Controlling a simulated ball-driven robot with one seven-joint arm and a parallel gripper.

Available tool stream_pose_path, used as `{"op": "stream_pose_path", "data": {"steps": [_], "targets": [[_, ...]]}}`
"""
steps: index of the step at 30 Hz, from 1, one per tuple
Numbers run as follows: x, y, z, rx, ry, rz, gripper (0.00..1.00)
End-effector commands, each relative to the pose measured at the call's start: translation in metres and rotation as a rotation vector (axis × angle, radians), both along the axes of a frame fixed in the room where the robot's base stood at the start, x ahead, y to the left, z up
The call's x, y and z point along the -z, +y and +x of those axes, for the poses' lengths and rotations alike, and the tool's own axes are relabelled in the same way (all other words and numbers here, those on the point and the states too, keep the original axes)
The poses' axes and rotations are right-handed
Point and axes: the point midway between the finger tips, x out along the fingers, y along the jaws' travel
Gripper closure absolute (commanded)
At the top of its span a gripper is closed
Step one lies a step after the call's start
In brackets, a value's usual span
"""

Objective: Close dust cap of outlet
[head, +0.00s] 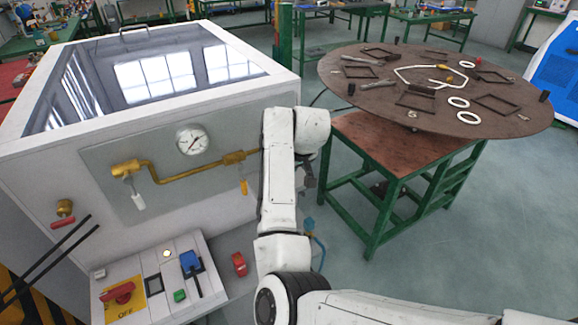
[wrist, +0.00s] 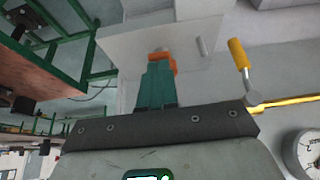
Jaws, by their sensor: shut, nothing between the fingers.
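A blue outlet fitting (head: 190,262) with a blue cap-like part sits on the light sloped control panel (head: 140,285) at the lower left of the head view. Its cap seems to stand up from the panel, but it is too small to be sure how far open it is. In the head view, my gripper is mostly hidden behind my arm, to the right of the generator and well apart from the outlet. In the wrist view, my gripper (wrist: 160,65) has its fingers together and holds nothing. The outlet cannot be made out in the wrist view.
The panel also has a red switch (head: 118,293) and a green button (head: 180,295). A gauge (head: 193,140) and brass pipe (head: 170,178) project from the generator's front. A round table (head: 440,125) with frames and rings stands right. The floor (head: 440,250) there is clear.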

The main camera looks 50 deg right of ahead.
Motion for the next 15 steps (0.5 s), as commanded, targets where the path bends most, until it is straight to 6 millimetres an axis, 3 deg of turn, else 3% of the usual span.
{"op": "stream_pose_path", "data": {"steps": [15], "targets": [[0.0069,0.0007,-0.0017,0.000,-0.082,-0.023,1.00]]}}
